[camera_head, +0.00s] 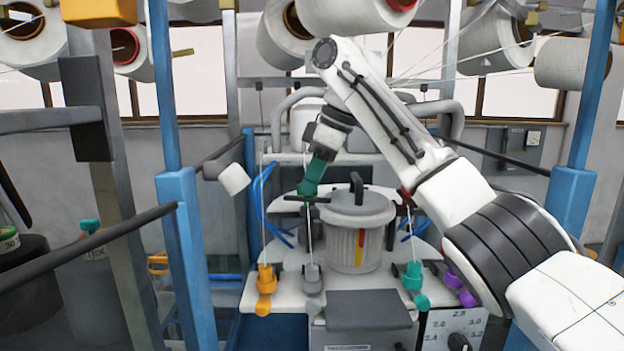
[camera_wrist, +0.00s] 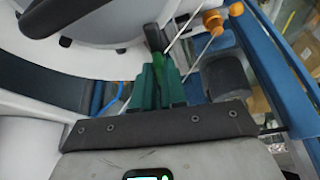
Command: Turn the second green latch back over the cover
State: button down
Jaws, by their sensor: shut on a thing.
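My gripper (camera_head: 308,188) has teal fingers and reaches down at the left of the grey lidded canister. It is shut on a green latch (camera_wrist: 158,66), whose green part shows between the fingertips in the wrist view (camera_wrist: 160,84). A dark end (camera_wrist: 154,38) sticks out past the fingers. In the head view the held latch is mostly hidden by the fingers. The grey round cover (camera_head: 358,203) with a dark upright handle sits on the ribbed canister, just right of the gripper. In the wrist view, part of a pale round surface (camera_wrist: 95,62) lies to the left of the latch.
Thin rods rise from orange (camera_head: 265,280), grey (camera_head: 312,279) and teal (camera_head: 413,277) feeders in front. A red part (camera_head: 405,194) is right of the canister. Blue posts (camera_head: 185,250) stand at both sides. Yarn cones (camera_head: 345,15) hang above.

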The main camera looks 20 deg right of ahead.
jog(key=shift+w+d+n+g, duration=0.1)
jog(key=shift+n+g, duration=0.3)
jog(key=shift+n, duration=0.7)
jog(key=c, duration=1.2)
grip_release()
